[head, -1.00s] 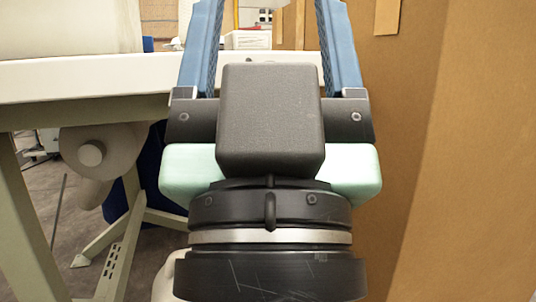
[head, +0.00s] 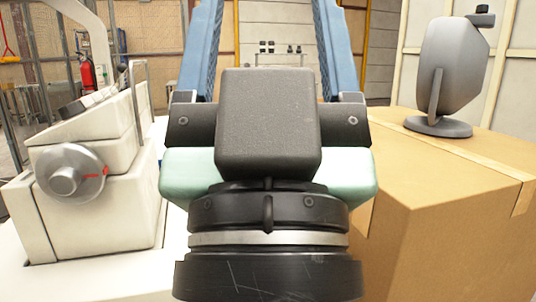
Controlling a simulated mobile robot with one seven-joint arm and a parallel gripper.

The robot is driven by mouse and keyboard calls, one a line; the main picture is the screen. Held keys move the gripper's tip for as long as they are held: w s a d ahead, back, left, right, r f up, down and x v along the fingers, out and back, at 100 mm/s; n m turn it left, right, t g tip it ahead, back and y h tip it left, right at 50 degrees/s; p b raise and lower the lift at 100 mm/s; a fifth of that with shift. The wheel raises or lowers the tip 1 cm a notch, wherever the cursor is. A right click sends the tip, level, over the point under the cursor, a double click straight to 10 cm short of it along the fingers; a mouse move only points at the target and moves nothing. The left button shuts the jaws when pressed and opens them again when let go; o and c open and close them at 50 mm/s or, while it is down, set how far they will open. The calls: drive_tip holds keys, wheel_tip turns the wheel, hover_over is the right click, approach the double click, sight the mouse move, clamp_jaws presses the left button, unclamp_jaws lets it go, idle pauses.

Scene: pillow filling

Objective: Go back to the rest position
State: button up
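My gripper (head: 268,40) fills the middle of the head view, with its black body and two blue fingers pointing away from me. The fingers stand wide apart, and only background shows in the gap between them. Their tips run out of the top of the picture. Nothing is seen held between the visible parts of the fingers. No pillow shows in this view.
A white machine (head: 95,185) with a grey knob stands at left on a white table (head: 110,282). A large cardboard box (head: 455,200) stands close at right, with a grey device (head: 447,65) on top. A fire extinguisher (head: 87,73) hangs far left.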

wheel_tip(320, 180, up, 28)
drive_tip(key=p, duration=2.6)
drive_tip(key=shift+r, duration=0.15)
drive_tip(key=shift+c, duration=0.3)
